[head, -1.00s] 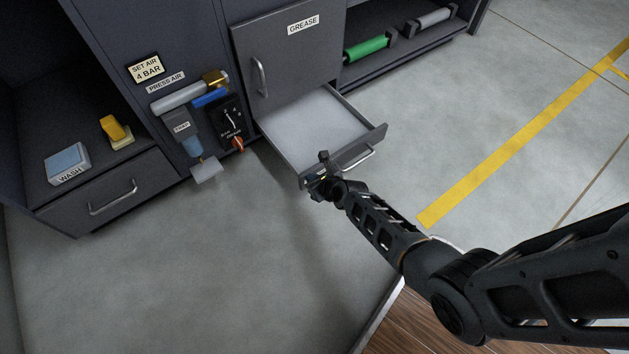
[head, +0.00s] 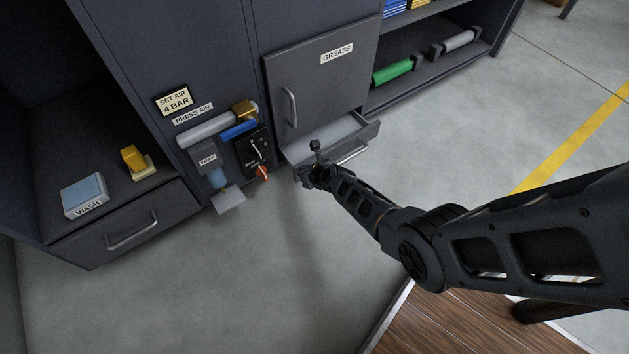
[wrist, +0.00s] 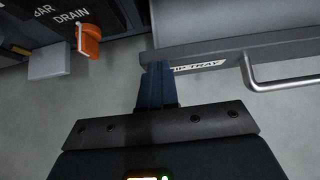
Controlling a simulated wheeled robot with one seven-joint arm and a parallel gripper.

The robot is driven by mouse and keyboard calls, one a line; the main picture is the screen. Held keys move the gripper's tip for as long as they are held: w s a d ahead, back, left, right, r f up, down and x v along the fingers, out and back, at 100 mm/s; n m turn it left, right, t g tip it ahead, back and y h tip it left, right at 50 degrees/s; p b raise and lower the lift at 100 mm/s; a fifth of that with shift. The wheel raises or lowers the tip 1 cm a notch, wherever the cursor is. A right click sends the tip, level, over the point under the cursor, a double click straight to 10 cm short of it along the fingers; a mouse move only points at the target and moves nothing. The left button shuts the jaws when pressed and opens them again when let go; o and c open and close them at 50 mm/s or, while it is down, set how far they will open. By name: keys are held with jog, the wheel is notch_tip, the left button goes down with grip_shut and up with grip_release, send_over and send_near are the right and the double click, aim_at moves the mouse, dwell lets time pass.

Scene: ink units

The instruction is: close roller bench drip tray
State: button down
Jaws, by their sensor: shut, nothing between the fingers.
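The drip tray (head: 368,134) is a dark grey drawer with a pale inside, below the GREASE door. It stands partly open. In the wrist view its front panel (wrist: 275,42) carries a label (wrist: 197,67) reading "...IP TRAY", partly hidden by my fingers, and a metal bar handle (wrist: 285,83) at the right. My gripper (head: 317,160) is shut and empty at the left part of the tray front. In the wrist view my gripper (wrist: 157,68) has its fingertips at the front panel, left of the handle, seemingly touching it.
The GREASE door (head: 322,80) is shut above the tray. Left of it are an orange drain knob (head: 262,172), a small grey plate (head: 229,200) and a blue-bottomed air unit (head: 217,177). A shut drawer (head: 125,228) is at far left. The floor in front is clear.

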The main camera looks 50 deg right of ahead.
jog(key=shift+w+d+f+b, duration=0.15)
jog(key=shift+w+d, duration=0.1)
jog(key=shift+w, duration=0.55)
jog(key=shift+w+d+r+b, duration=0.1)
jog(key=shift+w+d+b, duration=0.1)
jog(key=shift+w, duration=0.55)
jog(key=shift+w+d+f+b, duration=0.1)
jog(key=shift+w+d, duration=0.15)
jog(key=shift+w, duration=0.55)
